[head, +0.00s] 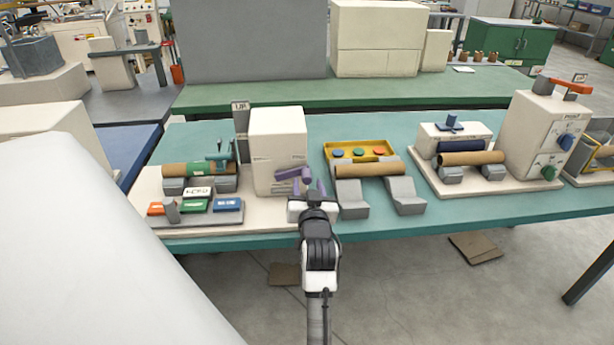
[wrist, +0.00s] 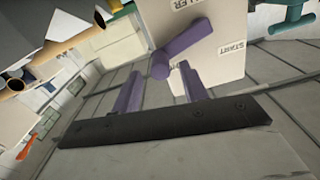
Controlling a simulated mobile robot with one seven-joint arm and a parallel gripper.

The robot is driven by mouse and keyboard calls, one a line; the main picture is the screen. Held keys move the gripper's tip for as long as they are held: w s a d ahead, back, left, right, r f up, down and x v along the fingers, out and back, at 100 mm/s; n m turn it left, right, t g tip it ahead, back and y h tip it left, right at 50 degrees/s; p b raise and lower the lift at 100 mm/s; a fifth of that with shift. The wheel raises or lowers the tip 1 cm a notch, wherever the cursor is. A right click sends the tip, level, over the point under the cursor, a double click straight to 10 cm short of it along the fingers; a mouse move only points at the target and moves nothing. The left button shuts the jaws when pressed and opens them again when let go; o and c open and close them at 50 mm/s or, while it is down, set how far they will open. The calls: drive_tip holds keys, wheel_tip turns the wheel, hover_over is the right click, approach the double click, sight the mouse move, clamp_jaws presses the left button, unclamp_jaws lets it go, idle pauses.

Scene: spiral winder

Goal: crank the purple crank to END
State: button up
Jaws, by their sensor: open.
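The purple crank (head: 291,174) sits on the front face of the white box-shaped machine (head: 278,130) in the head view. In the wrist view the crank (wrist: 188,43) shows as an arm slanting down-left to a round handle end. A START label is on the panel to its right, and a partly cut-off label is above it. No END mark is legible. My gripper (head: 308,187) is just in front of the crank, with purple fingers. In the wrist view my gripper (wrist: 160,72) is open, and the handle end shows between the fingertips. Contact cannot be told.
Left of the machine are a brown-and-green roll (head: 190,169) and coloured blocks (head: 227,204). Right are grey supports (head: 352,200) under a brown tube (head: 370,170) and a yellow tray (head: 334,145). A machine with knobs (head: 545,135) stands farther right.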

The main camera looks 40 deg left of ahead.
sight(307, 182)
drive_tip(key=shift+x, duration=1.55)
clamp_jaws()
